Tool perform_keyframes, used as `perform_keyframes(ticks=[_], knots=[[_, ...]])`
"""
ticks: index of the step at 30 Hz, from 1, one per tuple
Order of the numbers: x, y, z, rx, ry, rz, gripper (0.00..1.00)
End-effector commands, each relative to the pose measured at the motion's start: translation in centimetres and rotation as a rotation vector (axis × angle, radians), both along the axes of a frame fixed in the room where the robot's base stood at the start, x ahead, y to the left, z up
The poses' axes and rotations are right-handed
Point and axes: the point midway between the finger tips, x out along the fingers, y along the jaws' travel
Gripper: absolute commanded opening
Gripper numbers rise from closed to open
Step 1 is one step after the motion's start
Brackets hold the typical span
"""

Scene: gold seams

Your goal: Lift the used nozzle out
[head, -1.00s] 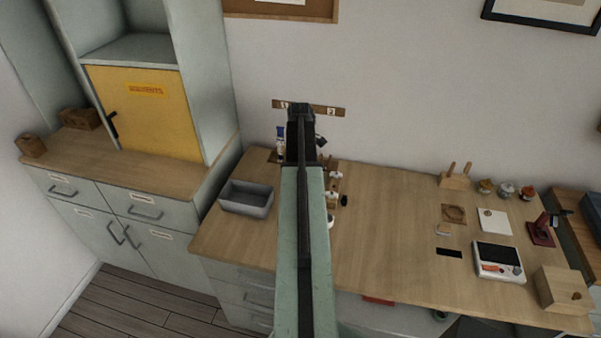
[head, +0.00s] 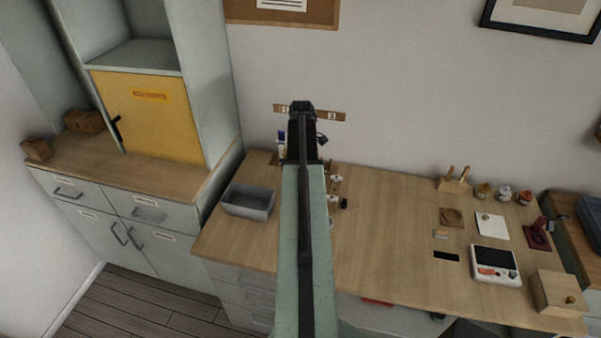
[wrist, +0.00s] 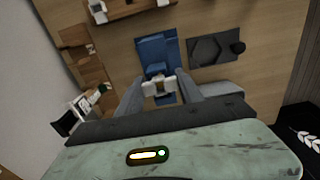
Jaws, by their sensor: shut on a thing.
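My gripper (wrist: 159,88) is in the wrist view, its two grey fingers shut on a small whitish piece (wrist: 158,85), which I take to be the used nozzle. The piece is between the fingertips, in front of a blue holder (wrist: 152,48). I cannot tell whether it is clear of the holder or still touching it. In the head view my arm hides the gripper and the held piece.
A dark plate with a hexagonal recess (wrist: 206,50) lies right of the blue holder. A wooden rack (wrist: 85,45) is at left. In the head view a grey bin (head: 248,201) stands on the bench (head: 385,220), whose middle is fairly clear.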

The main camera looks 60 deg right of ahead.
Motion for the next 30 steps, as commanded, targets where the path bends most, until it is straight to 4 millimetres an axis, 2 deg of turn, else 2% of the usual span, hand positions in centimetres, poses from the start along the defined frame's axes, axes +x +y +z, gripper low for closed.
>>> perform_keyframes(ticks=[1,22,30], knots=[[0.0,0.0,0.8,0.000,0.000,0.000,0.20],[0.0,0.0,5.6,0.000,0.000,0.000,0.20],[0.0,0.0,5.7,0.000,0.000,0.000,0.20]])
